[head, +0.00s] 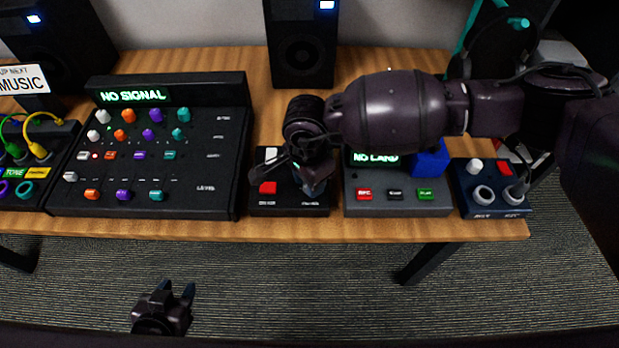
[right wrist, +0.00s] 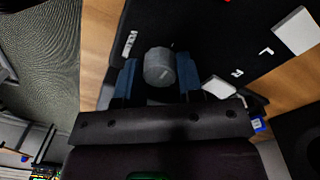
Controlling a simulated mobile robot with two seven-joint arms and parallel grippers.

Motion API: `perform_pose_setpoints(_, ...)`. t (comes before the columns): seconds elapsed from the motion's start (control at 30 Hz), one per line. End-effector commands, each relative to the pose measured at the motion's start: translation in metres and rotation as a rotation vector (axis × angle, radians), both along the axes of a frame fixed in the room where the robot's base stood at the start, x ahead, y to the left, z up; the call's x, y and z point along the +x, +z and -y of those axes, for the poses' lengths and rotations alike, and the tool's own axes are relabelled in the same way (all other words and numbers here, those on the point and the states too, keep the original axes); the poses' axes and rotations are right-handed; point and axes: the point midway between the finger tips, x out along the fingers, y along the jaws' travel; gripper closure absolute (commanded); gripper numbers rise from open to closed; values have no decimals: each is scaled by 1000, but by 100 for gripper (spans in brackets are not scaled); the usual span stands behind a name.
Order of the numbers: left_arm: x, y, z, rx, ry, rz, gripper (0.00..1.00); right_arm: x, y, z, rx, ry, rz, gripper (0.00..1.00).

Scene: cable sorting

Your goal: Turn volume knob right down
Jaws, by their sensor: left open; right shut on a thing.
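The grey volume knob (right wrist: 159,66) shows in the right wrist view, with a pale mark on its side, on a black box (right wrist: 205,25) with a partly hidden white label beside it. My right gripper (right wrist: 157,80) has its blue fingers on both sides of the knob and is shut on it. In the head view my right gripper (head: 315,188) is over the right part of the small black box (head: 285,208), and the knob is hidden there. My left gripper (head: 176,290) is open and empty, low over the floor in front of the table.
A large mixer (head: 215,150) reading NO SIGNAL stands left of the box. A grey unit (head: 390,208) with several buttons is close on its right, then a blue box (head: 490,200) with sockets. A speaker (head: 300,45) stands behind. The table's front edge is clear.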

Motion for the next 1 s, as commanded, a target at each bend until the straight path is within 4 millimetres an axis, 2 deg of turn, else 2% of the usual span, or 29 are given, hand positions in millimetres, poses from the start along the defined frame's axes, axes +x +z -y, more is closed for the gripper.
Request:
perform_pose_setpoints(0.47,1,0,0,1,1,1,57,0,0,0,-1,17,-1,89)
perform_pose_setpoints(0.5,1,0,0,0,1,2,57,0,0,0,-1,17,-1,64)
perform_pose_setpoints(0.67,1,1,0,0,1,2,57,0,0,0,-1,17,-1,40)
perform_pose_setpoints(1.0,1,2,0,0,0,4,57,0,4,0,0,16,1,40)
